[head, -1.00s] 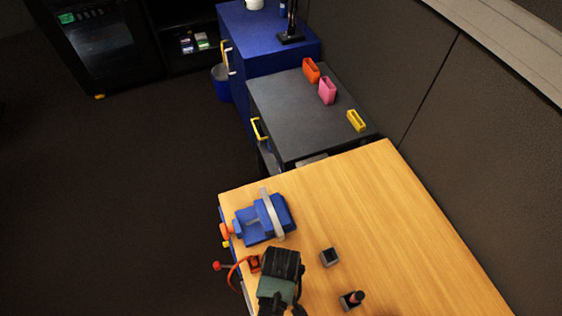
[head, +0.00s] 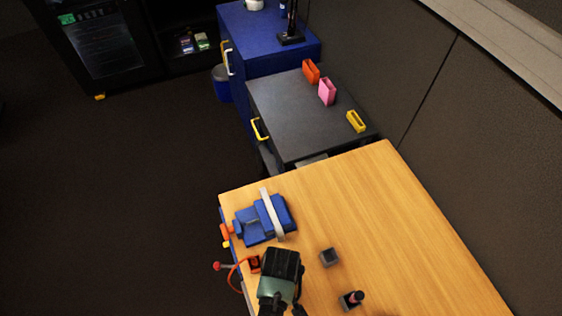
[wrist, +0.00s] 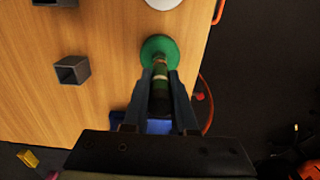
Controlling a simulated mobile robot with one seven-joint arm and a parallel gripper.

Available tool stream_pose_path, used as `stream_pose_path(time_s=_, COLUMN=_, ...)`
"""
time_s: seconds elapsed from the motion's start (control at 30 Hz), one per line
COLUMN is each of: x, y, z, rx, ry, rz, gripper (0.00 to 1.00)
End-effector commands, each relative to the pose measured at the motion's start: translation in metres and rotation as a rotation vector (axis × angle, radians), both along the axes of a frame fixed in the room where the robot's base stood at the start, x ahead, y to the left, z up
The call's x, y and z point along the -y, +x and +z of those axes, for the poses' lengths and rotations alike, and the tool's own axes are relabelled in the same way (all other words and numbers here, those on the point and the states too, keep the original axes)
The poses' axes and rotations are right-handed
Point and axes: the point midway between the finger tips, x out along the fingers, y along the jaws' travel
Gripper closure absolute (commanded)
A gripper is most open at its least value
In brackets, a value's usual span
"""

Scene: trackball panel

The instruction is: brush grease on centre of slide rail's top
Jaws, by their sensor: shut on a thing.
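The slide rail appears to be the pale grey bar (head: 271,213) across the blue vise (head: 247,222), on the table's left side in the head view. My gripper (wrist: 160,72) is shut on a slim dark-handled tool, seemingly the brush (wrist: 160,88), with a pale band near the fingertips. A green round piece (wrist: 160,44) shows beyond the fingertips; I cannot tell whether it belongs to the brush or is a separate dish. My gripper is beside the vise, on its near side. The brush's tip is not clearly visible, and my arm hides this area in the head view.
An open grey box (head: 330,257) and a second box holding a dark upright item (head: 352,300) stand to the right. A red cable (head: 236,270) loops at the table's left edge. A white round thing (wrist: 163,3) is cut off at the wrist view's top. The far-right tabletop is clear.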

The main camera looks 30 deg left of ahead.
Motion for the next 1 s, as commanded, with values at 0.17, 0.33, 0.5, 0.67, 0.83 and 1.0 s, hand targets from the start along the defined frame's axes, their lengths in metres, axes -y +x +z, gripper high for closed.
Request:
stream_pose_path(time_s=0.17, x=0.0, y=-0.001, z=-0.002, rx=-0.003, ry=-0.001, rz=0.0, gripper=1.0)
stream_pose_path(time_s=0.33, x=0.001, y=-0.002, z=-0.002, rx=-0.003, ry=-0.001, rz=0.0, gripper=1.0)
stream_pose_path(time_s=0.5, x=0.001, y=-0.002, z=0.0, rx=-0.005, ry=-0.001, rz=0.0, gripper=1.0)
stream_pose_path(time_s=0.67, x=0.001, y=-0.002, z=0.011, rx=-0.003, ry=-0.001, rz=0.0, gripper=1.0)
stream_pose_path(time_s=0.83, x=0.0, y=-0.001, z=0.026, rx=-0.002, ry=-0.001, rz=0.0, gripper=1.0)
stream_pose_path(time_s=1.0, x=0.0, y=-0.001, z=0.039, rx=-0.001, ry=0.0, rz=0.0, gripper=1.0)
